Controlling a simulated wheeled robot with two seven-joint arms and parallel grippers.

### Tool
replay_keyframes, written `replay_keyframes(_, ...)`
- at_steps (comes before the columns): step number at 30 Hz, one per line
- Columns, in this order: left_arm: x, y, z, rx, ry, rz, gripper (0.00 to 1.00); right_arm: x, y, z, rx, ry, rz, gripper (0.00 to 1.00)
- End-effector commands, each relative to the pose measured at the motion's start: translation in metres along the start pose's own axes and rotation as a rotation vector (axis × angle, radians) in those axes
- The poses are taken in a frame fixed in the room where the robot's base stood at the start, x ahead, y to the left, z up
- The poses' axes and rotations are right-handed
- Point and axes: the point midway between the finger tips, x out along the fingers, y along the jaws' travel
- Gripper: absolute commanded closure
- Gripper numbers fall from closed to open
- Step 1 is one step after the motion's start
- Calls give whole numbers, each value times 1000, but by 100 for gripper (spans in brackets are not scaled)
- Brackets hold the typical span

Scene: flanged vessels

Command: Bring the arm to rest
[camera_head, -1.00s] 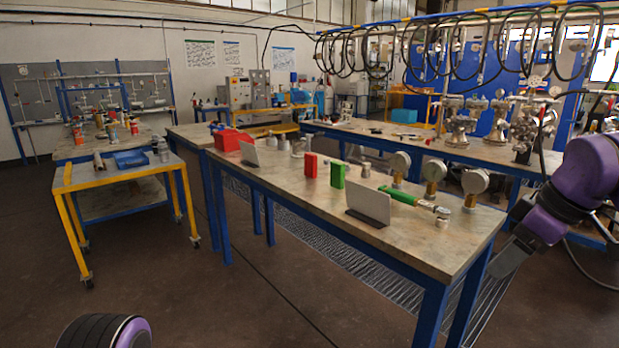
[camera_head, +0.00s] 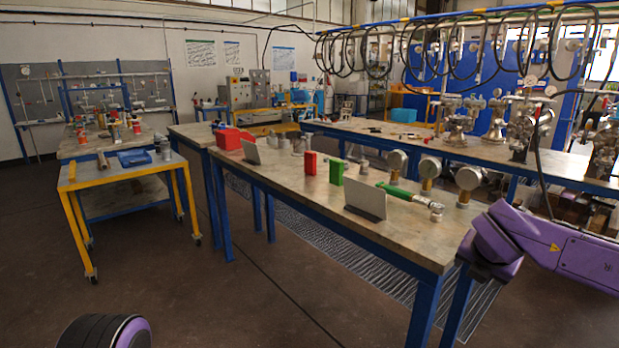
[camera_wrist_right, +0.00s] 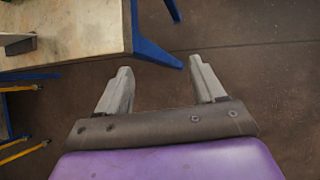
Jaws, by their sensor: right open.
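My right arm (camera_head: 560,247) comes in from the right in the head view, beside the right end of the workbench. Its gripper is hidden in that view. In the right wrist view my right gripper (camera_wrist_right: 160,82) is open, its two grey fingers apart with only dark floor between them. It holds nothing and is clear of the bench edge. A purple and black part of my left arm (camera_head: 105,332) shows at the bottom left of the head view; the left gripper is not seen.
The workbench (camera_head: 290,195) carries a red block (camera_head: 309,163), a green block (camera_head: 336,172), a grey plate (camera_head: 365,199), a green-handled tool (camera_head: 405,193) and several round gauges. A yellow-framed cart (camera_head: 93,182) stands at left. Open floor lies before the bench.

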Motion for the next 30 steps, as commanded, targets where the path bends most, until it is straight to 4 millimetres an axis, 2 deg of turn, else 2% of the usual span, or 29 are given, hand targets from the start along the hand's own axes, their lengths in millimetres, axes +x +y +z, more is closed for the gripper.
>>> replay_keyframes(1,-6,-1,-3,0,0,0,100,24,7,-28,-346,-66,-45,32)
replay_keyframes(3,-12,-1,-5,0,0,0,100,56,10,-70,-849,-137,-96,32)
replay_keyframes(5,-16,-2,-7,0,0,0,100,78,7,-110,-1240,-168,-126,32)
replay_keyframes(6,-19,-2,-8,0,0,0,100,91,1,-137,-1480,-177,-135,32)
replay_keyframes(8,-23,-2,-9,0,0,0,100,106,-13,-179,-1813,-176,-135,32)
replay_keyframes(9,-25,-2,-10,0,0,0,100,114,-25,-206,-2017,-169,-123,32)
replay_keyframes(11,-29,-3,-12,0,0,0,100,122,-48,-246,-2301,-149,-91,32)
replay_keyframes(12,-32,-3,-13,0,0,0,100,124,-66,-270,-2475,-133,-57,32)
replay_keyframes(14,-36,-3,-15,0,0,0,100,125,-97,-304,-2709,-99,7,32)
replay_keyframes(15,-39,-4,-16,0,0,0,100,123,-120,-325,-2848,-69,59,32)
replay_keyframes(18,-46,-4,-19,0,0,0,100,111,-179,-365,-3112,25,204,32)
replay_keyframes(19,-48,-4,-20,0,0,0,100,106,-196,-373,3097,-58,-237,32)
replay_keyframes(21,-52,-5,-22,0,0,0,100,96,-231,-385,2984,-134,-280,32)
replay_keyframes(24,-57,-5,-24,0,0,0,100,86,-265,-392,2875,-216,-306,32)
replay_keyframes(27,-59,-5,-24,0,0,0,100,81,-275,-403,2835,-236,-339,32)
replay_keyframes(30,-58,-5,-24,0,0,0,100,82,-277,-405,2838,-242,-344,32)
